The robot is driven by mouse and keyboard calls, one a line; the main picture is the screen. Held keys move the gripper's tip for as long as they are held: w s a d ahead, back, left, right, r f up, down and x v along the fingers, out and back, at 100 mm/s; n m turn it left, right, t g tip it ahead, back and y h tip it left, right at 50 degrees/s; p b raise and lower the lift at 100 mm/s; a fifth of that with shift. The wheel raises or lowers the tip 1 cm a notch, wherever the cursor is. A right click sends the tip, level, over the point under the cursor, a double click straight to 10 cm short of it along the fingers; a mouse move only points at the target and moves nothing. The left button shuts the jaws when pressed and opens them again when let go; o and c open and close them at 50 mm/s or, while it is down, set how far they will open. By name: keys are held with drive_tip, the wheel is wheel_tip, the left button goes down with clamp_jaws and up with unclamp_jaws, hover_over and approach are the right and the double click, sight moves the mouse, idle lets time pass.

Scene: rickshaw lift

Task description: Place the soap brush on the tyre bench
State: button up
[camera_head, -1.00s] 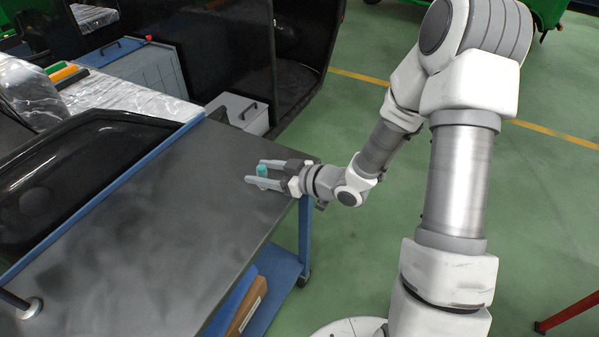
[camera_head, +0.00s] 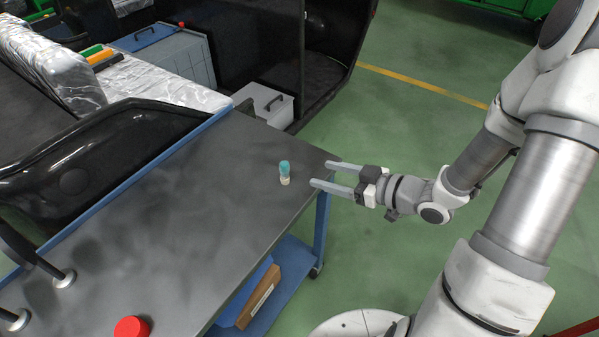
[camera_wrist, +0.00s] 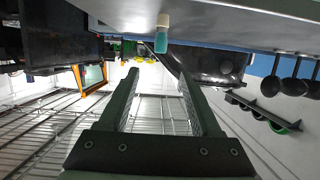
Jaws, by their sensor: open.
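The soap brush (camera_head: 284,173), a small piece with a teal end above a pale end, stands upright on the bench (camera_head: 190,205), near its right edge. The bench has a dark grey top and blue frame. My gripper (camera_head: 328,175) is open and empty at the bench's right edge, to the right of the brush and apart from it. The wrist view is upside down: the brush (camera_wrist: 162,38) hangs from the bench top (camera_wrist: 220,18) there, beyond the open fingers (camera_wrist: 158,80), with nothing between them.
A black tub-like part (camera_head: 90,175) lies along the bench's left side. A red round thing (camera_head: 132,327) and curved black handles are at the near end. A cardboard box (camera_head: 262,295) is on the lower shelf.

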sight(287, 165)
drive_tip(key=b+x, duration=0.2)
drive_tip(key=x, duration=0.9)
drive_tip(key=shift+s+f, duration=0.1)
drive_tip(key=shift+f, duration=0.05)
drive_tip(key=shift+f+b+x, duration=0.2)
drive_tip(key=shift+b+x, duration=0.55)
drive_tip(key=shift+x, duration=1.9)
drive_tip(key=shift+d, duration=0.1)
drive_tip(key=shift+c, duration=0.2)
clamp_jaws()
